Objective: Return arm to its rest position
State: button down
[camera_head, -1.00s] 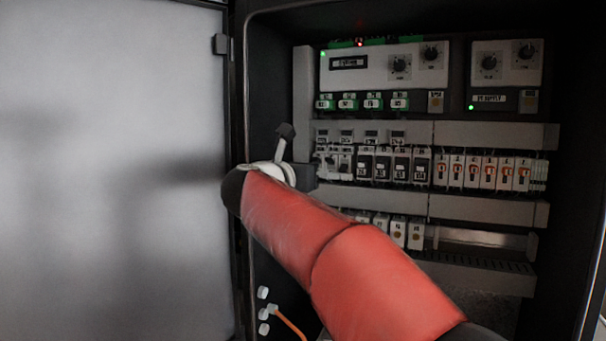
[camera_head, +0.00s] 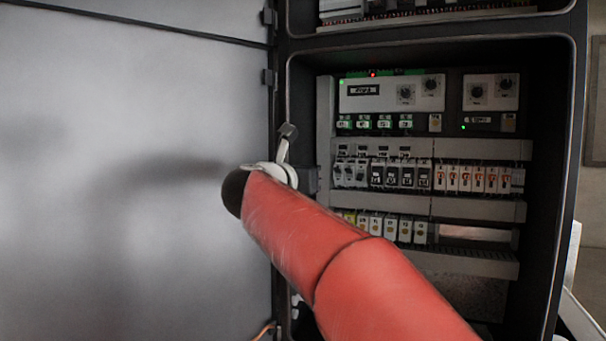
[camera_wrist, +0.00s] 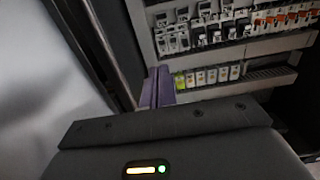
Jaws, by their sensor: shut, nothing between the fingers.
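My gripper shows in the wrist view (camera_wrist: 160,80) as two narrow purplish fingers side by side, shut and empty. Behind them are the dark gripper body and a small lit indicator strip. The fingers point toward the open control cabinet and appear apart from its modules. In the head view my red arm reaches from the lower right to the cabinet's left edge. The gripper is mostly hidden there behind the arm's end.
The open cabinet (camera_head: 565,180) holds rows of breakers (camera_head: 400,177) and two controller panels (camera_head: 392,94) with knobs. The grey door (camera_head: 120,180) stands open at left, close to my arm's end. An orange cable (camera_head: 264,331) shows at the bottom.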

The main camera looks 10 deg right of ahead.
jog(key=s+a+r+n+t+y, duration=0.2)
jog(key=s+a+n+t+y, duration=0.3)
jog(key=n, duration=0.9)
jog(key=s+a+f+n+g+y, duration=0.2)
jog(key=s+a+f+n+y, duration=0.25)
jog(key=f+n+y, duration=0.6)
jog(key=s+d+f+n+g+h, duration=0.1)
jog(key=s+d+f+n+g, duration=0.2)
jog(key=s+f+n, duration=0.3)
jog(key=s+d+f+n+g+h, duration=0.2)
jog(key=s+f+n+g, duration=0.3)
jog(key=s+f, duration=0.5)
jog(key=s+d+f+n+g+h, duration=0.2)
jog(key=s+f+n, duration=0.5)
jog(key=f, duration=0.5)
jog(key=shift+s+d+n+g, duration=0.35)
jog(key=shift+s+d+g, duration=0.45)
jog(key=shift+g, duration=0.3)
jog(key=shift+w+d, duration=0.1)
